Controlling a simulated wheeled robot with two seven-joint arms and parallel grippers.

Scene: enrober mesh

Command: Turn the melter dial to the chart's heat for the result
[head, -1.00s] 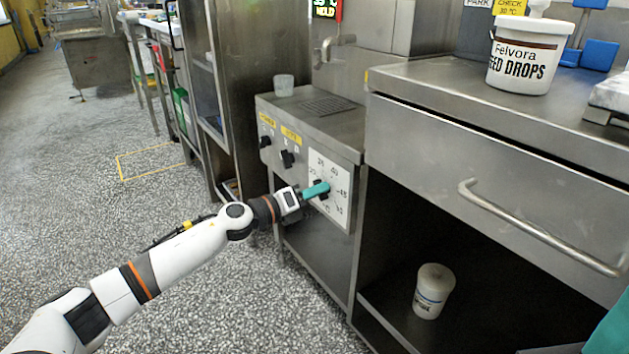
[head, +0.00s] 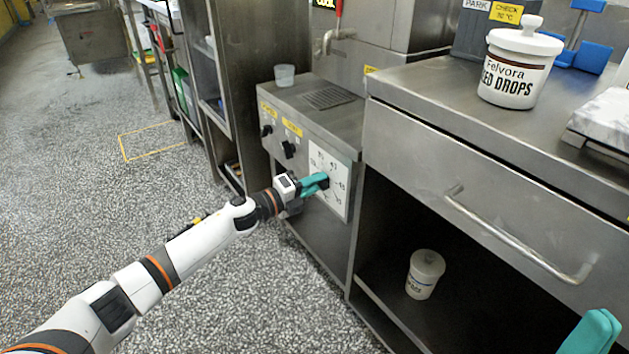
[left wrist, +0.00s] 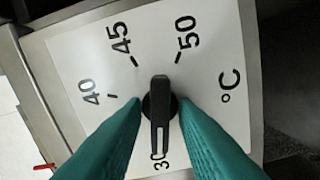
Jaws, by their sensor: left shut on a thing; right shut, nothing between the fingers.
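The melter dial is a black bar knob (left wrist: 160,112) on a white scale plate (left wrist: 85,55) with 40, 45, 50 and °C visible. A partly hidden 30 sits at the knob's lower end in the left wrist view. The plate also shows in the head view (head: 318,157). My right gripper (head: 604,325) is shut and empty at the lower right, partly cut off.
Two smaller black knobs (head: 289,149) under yellow labels sit left of the scale. A cup (head: 285,75) stands on the melter top. A Felvora drops jar (head: 515,80) stands on the right counter, above a drawer handle (head: 520,240). A lidded tub (head: 425,275) is on the shelf below.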

